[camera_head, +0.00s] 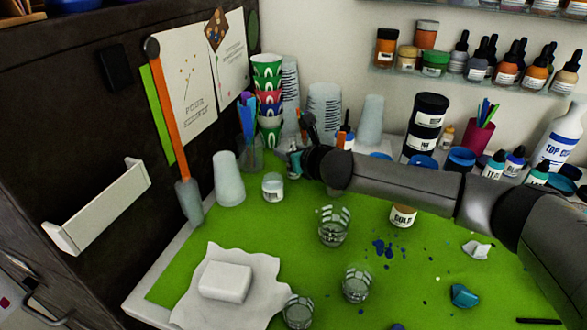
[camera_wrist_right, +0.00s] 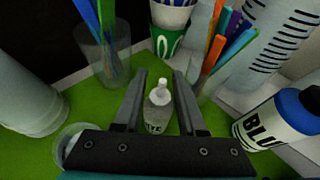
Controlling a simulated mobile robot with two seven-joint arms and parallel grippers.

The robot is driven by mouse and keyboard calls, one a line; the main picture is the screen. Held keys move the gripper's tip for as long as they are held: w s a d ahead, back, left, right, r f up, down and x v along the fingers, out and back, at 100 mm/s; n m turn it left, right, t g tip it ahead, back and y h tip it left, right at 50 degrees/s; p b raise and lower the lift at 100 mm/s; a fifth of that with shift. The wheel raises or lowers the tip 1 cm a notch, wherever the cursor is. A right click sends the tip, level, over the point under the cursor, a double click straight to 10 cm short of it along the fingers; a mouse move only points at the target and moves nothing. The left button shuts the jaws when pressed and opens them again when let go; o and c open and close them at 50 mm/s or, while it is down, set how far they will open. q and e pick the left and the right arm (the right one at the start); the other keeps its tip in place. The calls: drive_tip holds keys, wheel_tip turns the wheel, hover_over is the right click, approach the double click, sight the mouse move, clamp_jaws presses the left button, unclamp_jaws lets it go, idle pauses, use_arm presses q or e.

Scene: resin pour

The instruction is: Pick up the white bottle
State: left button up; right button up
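The white bottle (camera_wrist_right: 157,112) stands upright on the green mat in the right wrist view, its narrow pale nozzle pointing up and its label partly cut off by my gripper. My right gripper (camera_wrist_right: 160,88) is open, with one finger on each side of the bottle; I see gaps between the fingers and the bottle. In the head view my right gripper (camera_head: 295,163) reaches from the right to the back of the mat, and I cannot make out the bottle there. My left gripper is not in view.
A small cup (camera_head: 273,187) and an upturned cup (camera_head: 229,180) are close by. Stacked patterned cups (camera_head: 267,100) stand behind. The front mat holds glasses (camera_head: 333,228).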

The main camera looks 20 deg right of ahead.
drive_tip(key=shift+w+f, duration=0.1)
drive_tip(key=shift+w, duration=0.2)
clamp_jaws()
drive_tip(key=shift+s+f, duration=0.1)
